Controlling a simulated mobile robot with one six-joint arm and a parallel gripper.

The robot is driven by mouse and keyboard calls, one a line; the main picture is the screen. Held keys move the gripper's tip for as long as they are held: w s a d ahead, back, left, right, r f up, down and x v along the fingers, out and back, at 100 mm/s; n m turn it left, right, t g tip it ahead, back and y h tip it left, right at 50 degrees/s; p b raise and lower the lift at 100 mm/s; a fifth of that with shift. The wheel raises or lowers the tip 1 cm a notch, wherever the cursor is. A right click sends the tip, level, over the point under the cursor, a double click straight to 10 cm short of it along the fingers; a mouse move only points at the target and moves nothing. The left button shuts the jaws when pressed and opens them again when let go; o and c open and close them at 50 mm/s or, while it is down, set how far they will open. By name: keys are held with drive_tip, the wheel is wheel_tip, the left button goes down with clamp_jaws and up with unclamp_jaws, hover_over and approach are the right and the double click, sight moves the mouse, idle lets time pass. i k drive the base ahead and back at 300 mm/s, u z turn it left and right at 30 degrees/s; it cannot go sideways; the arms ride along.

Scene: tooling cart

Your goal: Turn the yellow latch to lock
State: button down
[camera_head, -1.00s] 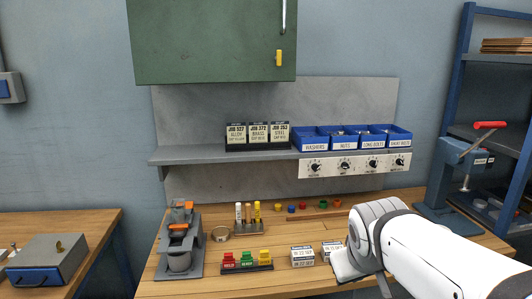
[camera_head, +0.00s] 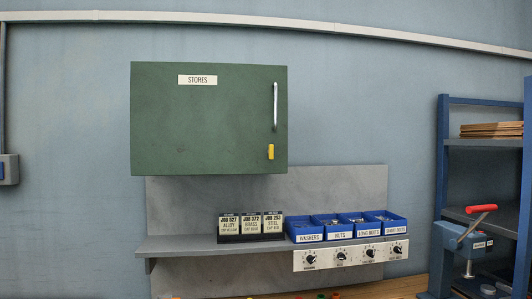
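The yellow latch (camera_head: 270,152) is a small upright piece near the lower right corner of the green cabinet door. It sits below a long silver handle (camera_head: 275,106). The green cabinet (camera_head: 205,125) hangs on the wall, carries a "STORES" label, and its door looks shut. My gripper is not in the current view.
Below the cabinet, a grey shelf (camera_head: 190,246) holds job cards (camera_head: 251,226) and blue bins (camera_head: 340,229). A panel of knobs (camera_head: 350,256) is under the bins. A blue rack (camera_head: 441,160) and a red-handled press (camera_head: 466,240) stand at right. The wall around the cabinet is clear.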

sight(270, 151)
drive_tip(key=z, duration=3.25)
drive_tip(key=i, duration=0.4)
drive_tip(key=u, duration=3.05)
drive_tip(key=i, duration=1)
drive_tip(key=z, duration=0.05)
